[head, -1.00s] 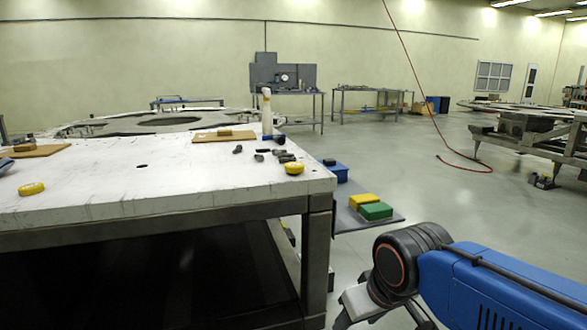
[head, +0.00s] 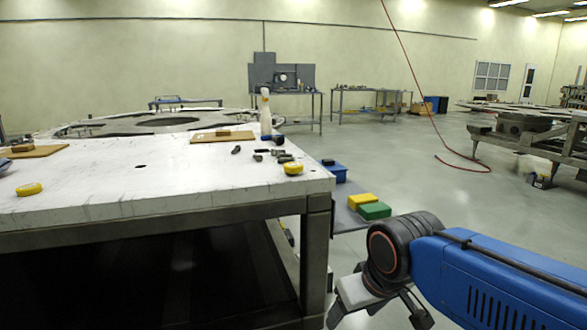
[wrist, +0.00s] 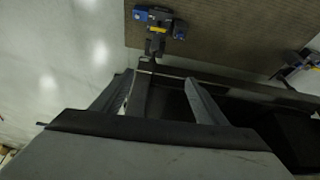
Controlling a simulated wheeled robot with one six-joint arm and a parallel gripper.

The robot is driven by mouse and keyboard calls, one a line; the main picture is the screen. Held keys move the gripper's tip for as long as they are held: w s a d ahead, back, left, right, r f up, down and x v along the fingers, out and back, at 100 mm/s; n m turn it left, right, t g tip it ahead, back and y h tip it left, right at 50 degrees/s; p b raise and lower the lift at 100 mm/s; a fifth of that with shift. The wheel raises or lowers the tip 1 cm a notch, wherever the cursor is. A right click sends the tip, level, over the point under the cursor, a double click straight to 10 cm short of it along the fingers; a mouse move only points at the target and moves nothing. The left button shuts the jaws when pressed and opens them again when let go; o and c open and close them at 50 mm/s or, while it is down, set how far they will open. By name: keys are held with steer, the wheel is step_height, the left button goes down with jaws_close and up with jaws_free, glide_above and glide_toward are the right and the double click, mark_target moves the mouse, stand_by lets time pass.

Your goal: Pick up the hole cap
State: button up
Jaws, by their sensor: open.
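Two round yellow pieces lie on the white tabletop in the head view, one near the right corner (head: 293,168) and one at the left (head: 29,189). Several small dark pieces (head: 262,154) lie near the right one. I cannot tell for sure which of these is the hole cap. A small dark hole (head: 141,167) shows in the tabletop. My gripper (wrist: 160,88) is open and empty in the wrist view, its fingers spread apart. In the head view my arm is low at the right, beside the table and below its top, apart from all these pieces.
The white table (head: 180,195) has a dark metal frame. Yellow (head: 361,200) and green (head: 375,211) boxes lie low beyond the right corner. Open floor (head: 430,190) lies to the right.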

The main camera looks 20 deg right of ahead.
steer(key=w+r+m+g+h, duration=0.1)
steer(key=w+r+m, duration=0.1)
steer(key=w+r, duration=0.85)
steer(key=w+r+m, duration=0.2)
steer(key=w+r, duration=0.5)
steer(key=r, duration=0.6)
steer(key=m+g+h, duration=0.1)
steer(key=m+h, duration=0.1)
steer(key=m, duration=0.3)
glide_toward(293, 165)
steer(key=shift+d+f, duration=0.3)
steer(key=shift+f, duration=0.2)
steer(key=shift+d+f, duration=0.3)
steer(key=shift+f, duration=0.2)
steer(key=shift+y, duration=0.3)
steer(key=shift+w+x, duration=0.15)
steer(key=shift+x, duration=1.4)
steer(key=shift+w+x, duration=0.15)
steer(key=shift+x, duration=1.35)
steer(key=shift+c, duration=0.4)
steer(key=shift+a+r, duration=0.1)
steer(key=c, duration=1.1)
